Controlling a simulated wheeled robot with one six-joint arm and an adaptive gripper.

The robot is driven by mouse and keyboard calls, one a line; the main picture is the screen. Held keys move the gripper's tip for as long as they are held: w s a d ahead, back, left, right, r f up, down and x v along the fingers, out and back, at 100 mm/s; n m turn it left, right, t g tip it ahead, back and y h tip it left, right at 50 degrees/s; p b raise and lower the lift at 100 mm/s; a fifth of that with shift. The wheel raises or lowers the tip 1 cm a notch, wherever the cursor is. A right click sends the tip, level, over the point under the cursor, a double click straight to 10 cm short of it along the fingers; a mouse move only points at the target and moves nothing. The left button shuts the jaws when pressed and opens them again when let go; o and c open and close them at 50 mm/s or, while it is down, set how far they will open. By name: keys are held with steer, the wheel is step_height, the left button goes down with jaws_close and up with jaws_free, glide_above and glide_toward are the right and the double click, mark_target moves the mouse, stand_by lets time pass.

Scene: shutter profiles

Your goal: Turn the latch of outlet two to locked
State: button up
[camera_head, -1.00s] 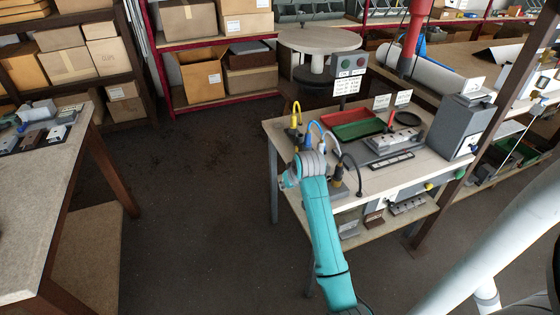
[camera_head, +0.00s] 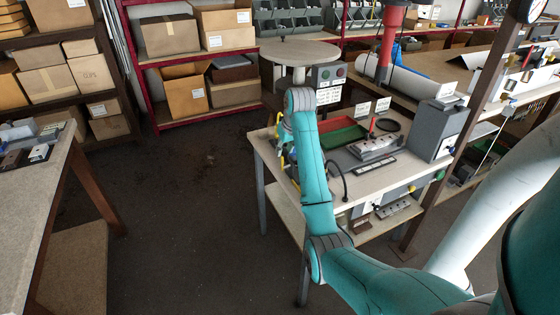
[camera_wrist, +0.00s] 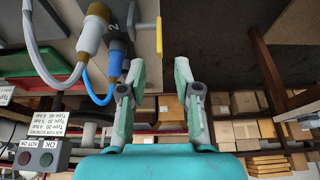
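In the head view my arm hides most of the outlets and the gripper at the left edge of the bench (camera_head: 385,178).
A cream and yellow connector (camera_wrist: 93,30) with a grey hose stands beside the blue one. A two-button sign box (camera_head: 328,74) stands behind. The floor left of the bench is clear.

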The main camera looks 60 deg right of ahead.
mark_target(282, 156)
steer(key=x, duration=0.8)
jaws_close()
